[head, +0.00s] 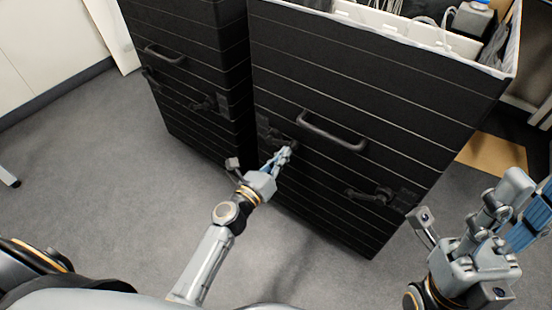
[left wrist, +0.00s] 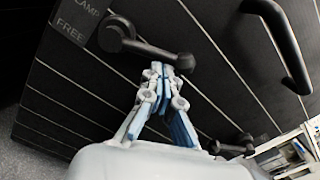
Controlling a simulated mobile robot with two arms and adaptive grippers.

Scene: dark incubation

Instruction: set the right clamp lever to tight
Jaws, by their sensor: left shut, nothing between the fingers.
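The black case (head: 330,190) at right has two black clamp levers on its front. The right lever (head: 370,195) sits low, right of and below the handle; its arm points left from its mount, and no gripper is near it. The left lever (head: 283,143) is at my left gripper (head: 285,153). In the left wrist view this gripper (left wrist: 165,72) is shut and empty, its tips by the knob of a lever (left wrist: 150,48); I cannot tell if they touch. A plate there reads CLAMP and FREE (left wrist: 82,20). My right gripper (head: 515,190) is raised at lower right; its jaw opening is unclear.
A black bar handle (head: 333,135) sticks out between the levers. A second black case (head: 195,60) with similar levers stands at left, a narrow gap between. White items and cables lie in the right case's open top. Grey carpet (head: 110,180) in front is clear.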

